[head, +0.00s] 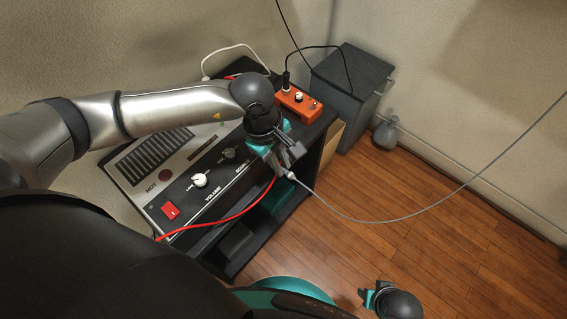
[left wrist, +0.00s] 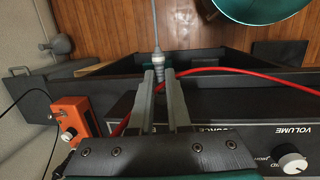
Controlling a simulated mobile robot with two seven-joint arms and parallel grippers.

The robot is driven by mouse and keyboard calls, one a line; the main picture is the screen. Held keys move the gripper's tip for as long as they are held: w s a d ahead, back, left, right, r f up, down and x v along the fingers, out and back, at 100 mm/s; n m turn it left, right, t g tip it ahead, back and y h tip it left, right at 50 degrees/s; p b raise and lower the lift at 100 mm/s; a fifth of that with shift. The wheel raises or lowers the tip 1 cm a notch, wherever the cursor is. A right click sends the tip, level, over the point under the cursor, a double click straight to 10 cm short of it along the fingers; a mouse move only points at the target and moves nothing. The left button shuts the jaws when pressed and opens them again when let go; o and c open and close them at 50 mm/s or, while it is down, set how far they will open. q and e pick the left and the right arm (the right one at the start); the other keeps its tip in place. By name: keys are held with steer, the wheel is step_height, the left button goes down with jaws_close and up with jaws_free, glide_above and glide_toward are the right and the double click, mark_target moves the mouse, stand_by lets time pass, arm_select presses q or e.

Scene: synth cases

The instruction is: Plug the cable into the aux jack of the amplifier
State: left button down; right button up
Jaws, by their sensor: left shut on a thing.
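The amplifier (head: 184,208) is a grey and black unit with a red switch and white knobs, on a dark cabinet. My left gripper (head: 287,163) is at its right front corner, shut on the plug end of the grey cable (head: 352,219). In the left wrist view the plug (left wrist: 157,66) sits at the tips of my left fingers (left wrist: 162,85), with the cable running away from them. The aux jack cannot be made out; the gripper covers part of the front panel. My right gripper (head: 371,297) shows at the bottom, apart from everything; its jaw opening is unclear.
A red cable (head: 222,219) crosses the amplifier's front and passes close behind my left fingers. An orange box (head: 298,104) with a black cable stands beside the amplifier. A dark grey bin (head: 345,98) and a small grey bag (head: 386,134) are behind.

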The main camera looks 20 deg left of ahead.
arm_select(q)
steer(key=shift+w+a, duration=0.1)
steer(key=shift+a, duration=0.15)
arm_select(e)
steer(key=shift+f, duration=0.1)
arm_select(q)
steer(key=c, duration=0.8)
jaws_free()
steer(key=shift+a+r, duration=0.1)
steer(key=shift+r, duration=0.25)
steer(key=p+v, duration=0.5)
steer(key=v, duration=0.9)
steer(key=shift+r, duration=0.3)
arm_select(e)
steer(key=s+d+f, duration=0.4)
steer(key=s, duration=0.1)
